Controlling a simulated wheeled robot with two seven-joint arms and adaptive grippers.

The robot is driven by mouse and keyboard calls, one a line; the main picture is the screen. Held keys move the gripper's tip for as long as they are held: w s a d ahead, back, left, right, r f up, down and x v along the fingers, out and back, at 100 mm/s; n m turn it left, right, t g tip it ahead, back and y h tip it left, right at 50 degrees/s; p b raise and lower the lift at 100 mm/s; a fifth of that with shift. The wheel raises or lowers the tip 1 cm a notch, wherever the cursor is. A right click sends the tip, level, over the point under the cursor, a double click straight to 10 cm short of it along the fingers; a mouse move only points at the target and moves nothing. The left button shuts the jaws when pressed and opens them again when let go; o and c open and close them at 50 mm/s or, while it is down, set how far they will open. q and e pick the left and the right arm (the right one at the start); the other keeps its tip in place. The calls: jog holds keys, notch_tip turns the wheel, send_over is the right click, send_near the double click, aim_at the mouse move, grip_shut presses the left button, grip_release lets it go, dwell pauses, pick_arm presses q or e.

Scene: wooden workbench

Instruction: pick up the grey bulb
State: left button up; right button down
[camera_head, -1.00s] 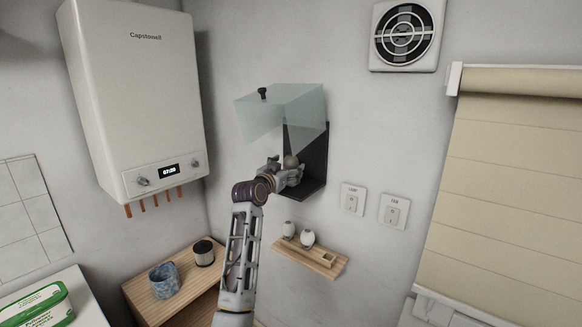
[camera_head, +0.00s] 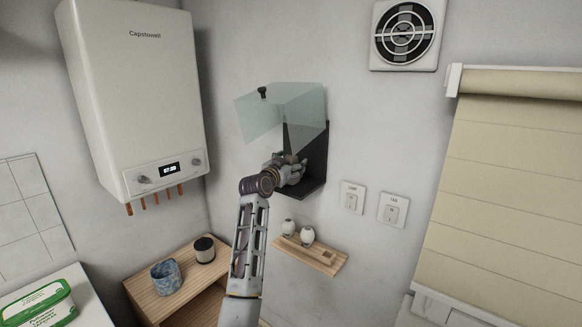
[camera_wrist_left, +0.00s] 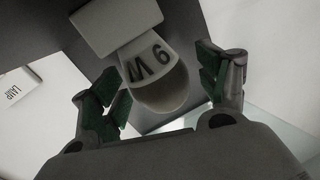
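The grey bulb (camera_wrist_left: 162,92), marked with black print, sits in a pale block-like holder (camera_wrist_left: 115,22) in the left wrist view. In the head view my left gripper hides most or all of it, at the black wall bracket. My left gripper (camera_head: 292,168) is at the bracket, below the clear raised cover. In the left wrist view the left gripper (camera_wrist_left: 160,75) is open, with one dark green-padded finger on each side of the bulb. Gaps show between bulb and pads. My right gripper is not in view.
The clear cover (camera_head: 285,108) hangs over the black bracket (camera_head: 317,150). Below, a wooden wall shelf (camera_head: 325,262) holds two white bulbs (camera_head: 288,227). Switches labelled lamp (camera_head: 352,199) and fan (camera_head: 393,211) are to the right. A boiler (camera_head: 130,90) hangs at left.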

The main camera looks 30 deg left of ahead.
pick_arm(q)
jog(key=c, duration=0.9)
jog(key=shift+r, duration=0.1)
jog(key=shift+c, duration=0.2)
jog(key=shift+r+b, duration=0.7)
jog(key=shift+r, duration=4.2)
